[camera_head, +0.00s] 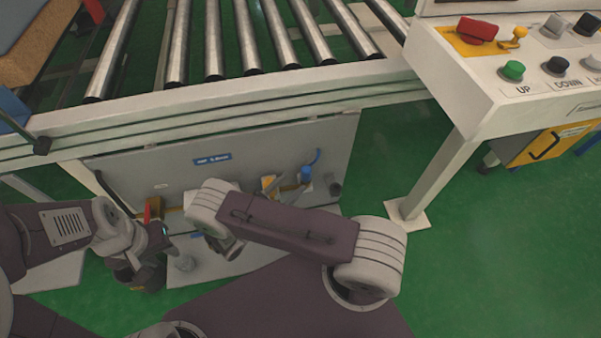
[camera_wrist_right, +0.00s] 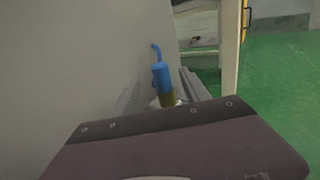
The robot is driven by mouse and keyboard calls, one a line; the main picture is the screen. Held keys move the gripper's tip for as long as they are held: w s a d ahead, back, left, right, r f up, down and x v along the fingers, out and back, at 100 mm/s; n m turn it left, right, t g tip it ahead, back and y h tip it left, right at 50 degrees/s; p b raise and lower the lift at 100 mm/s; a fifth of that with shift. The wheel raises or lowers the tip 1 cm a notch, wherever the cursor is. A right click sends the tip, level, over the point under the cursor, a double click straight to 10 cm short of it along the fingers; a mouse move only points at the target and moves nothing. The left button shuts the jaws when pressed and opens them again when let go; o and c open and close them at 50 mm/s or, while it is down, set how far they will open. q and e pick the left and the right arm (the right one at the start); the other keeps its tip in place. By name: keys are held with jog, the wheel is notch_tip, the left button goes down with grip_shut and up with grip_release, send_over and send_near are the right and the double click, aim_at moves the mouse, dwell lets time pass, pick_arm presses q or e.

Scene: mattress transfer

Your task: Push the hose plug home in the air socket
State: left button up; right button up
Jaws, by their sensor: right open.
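The blue hose plug (camera_head: 306,174) is at the right part of the grey panel under the conveyor, with a short bent blue hose end above it. In the right wrist view the plug (camera_wrist_right: 161,76) has a dull yellow-brown lower end (camera_wrist_right: 167,99). My right gripper (camera_wrist_right: 162,92) is open, with one finger on each side of the plug; contact is not clear. In the head view my forearm partly hides this gripper. The socket is not clearly seen, so I cannot tell how deep the plug sits. My left gripper (camera_head: 165,245) is at the panel's lower left, its fingers unclear.
The grey panel (camera_head: 240,160) carries a blue label and a red part (camera_head: 152,209) at left. The roller conveyor (camera_head: 225,95) runs above it. A control desk (camera_head: 480,95) with push buttons stands at right. Green floor (camera_head: 480,240) is clear at lower right.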

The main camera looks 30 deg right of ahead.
jog(key=shift+s+a, duration=0.25)
jog(key=shift+a, duration=0.4)
